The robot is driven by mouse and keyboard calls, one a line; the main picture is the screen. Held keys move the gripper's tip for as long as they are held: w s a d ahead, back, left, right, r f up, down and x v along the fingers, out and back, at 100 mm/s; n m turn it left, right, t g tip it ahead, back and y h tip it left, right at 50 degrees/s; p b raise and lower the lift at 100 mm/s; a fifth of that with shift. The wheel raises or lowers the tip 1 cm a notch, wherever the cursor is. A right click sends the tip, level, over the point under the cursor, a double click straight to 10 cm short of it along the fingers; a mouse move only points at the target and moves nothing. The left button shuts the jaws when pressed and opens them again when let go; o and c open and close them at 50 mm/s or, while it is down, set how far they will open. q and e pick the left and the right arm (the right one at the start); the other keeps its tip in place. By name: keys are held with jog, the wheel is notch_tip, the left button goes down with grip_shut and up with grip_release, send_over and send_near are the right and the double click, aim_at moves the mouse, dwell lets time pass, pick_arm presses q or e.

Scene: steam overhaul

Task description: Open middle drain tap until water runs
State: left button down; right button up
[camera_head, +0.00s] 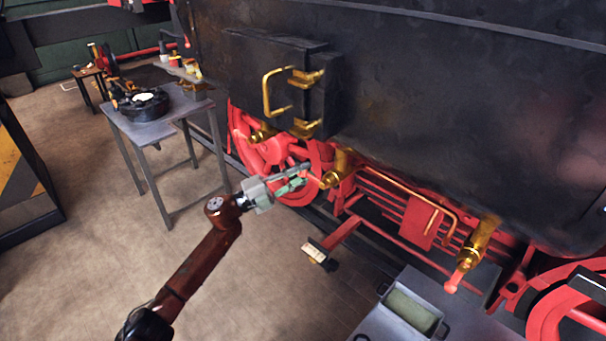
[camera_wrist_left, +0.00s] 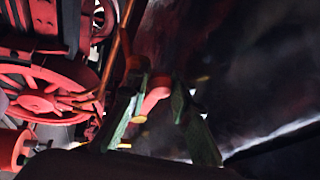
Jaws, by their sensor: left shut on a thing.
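The middle drain tap (camera_head: 341,166) is a brass body with a red lever, low on the side of the dark boiler. My left gripper (camera_head: 305,174) is at this lever, its green-padded fingers shut on it. In the left wrist view the red lever (camera_wrist_left: 156,92) shows between the two fingers (camera_wrist_left: 158,108). No water shows at the tap. The lever's far end is partly hidden by the fingers. A brass tap (camera_head: 262,133) is to the left and another, with a red lever, is at the right (camera_head: 478,243). My right gripper is not in view.
A work table (camera_head: 160,128) stands at the left. Red wheels (camera_head: 265,150) and rods are behind the taps.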

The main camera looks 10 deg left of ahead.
pick_arm(q)
jog(key=shift+a+r, duration=0.1)
jog(key=shift+r, duration=0.15)
jog(key=c, duration=2.1)
grip_release()
jog(key=o, duration=0.3)
jog(key=shift+o, duration=0.4)
jog(key=shift+f, duration=0.15)
jog(key=shift+s+a+f, duration=0.15)
jog(key=v, duration=1.1)
jog(key=shift+s+a, duration=0.1)
jog(key=shift+a, duration=0.1)
